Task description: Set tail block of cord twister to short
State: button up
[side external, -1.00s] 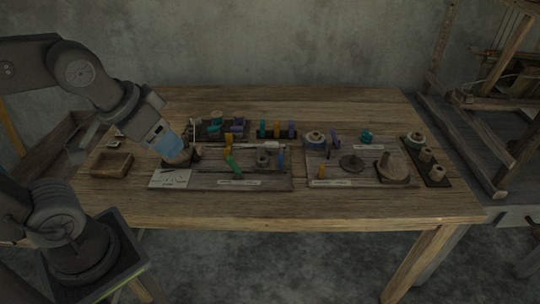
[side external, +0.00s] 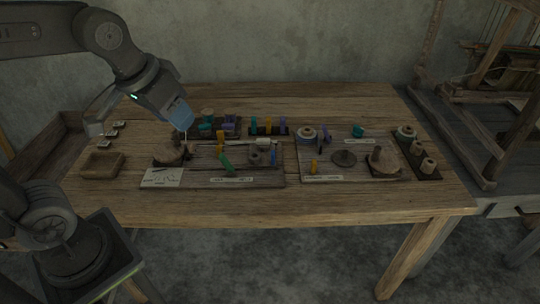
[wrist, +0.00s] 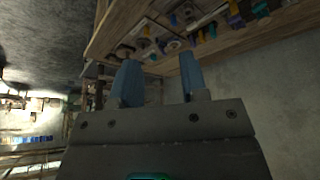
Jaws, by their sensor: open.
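The left board (side external: 205,181) on the table appears to be the cord twister. It carries a round wooden piece (side external: 168,154) at its left end, a green piece (side external: 227,162), and a small grey block (side external: 256,155) near its right end, beside an upright blue piece (side external: 274,157). I cannot tell for sure which part is the tail block or how it is set. My gripper (side external: 184,125) is above and behind the board's left end, apart from it. In the wrist view my gripper (wrist: 160,82) shows two blue fingers spread apart with nothing between them.
A second board (side external: 325,178) holds spools, a dark disc (side external: 343,158) and a yellow piece (side external: 314,167). A wooden tray (side external: 102,165) sits at the left. A rack of coloured pegs (side external: 268,127) stands behind. The table's front strip is clear.

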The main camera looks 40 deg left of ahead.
jog(key=w+a+n+g, duration=0.1)
jog(key=w+n+g, duration=0.1)
jog(key=w, duration=0.8)
jog(key=n+g, duration=0.3)
jog(key=n, duration=0.3)
send_over(273, 152)
notch_tip(273, 152, down, 17)
notch_tip(273, 152, down, 14)
jog(key=shift+f, duration=0.25)
jog(key=shift+c, duration=0.2)
grip_shut()
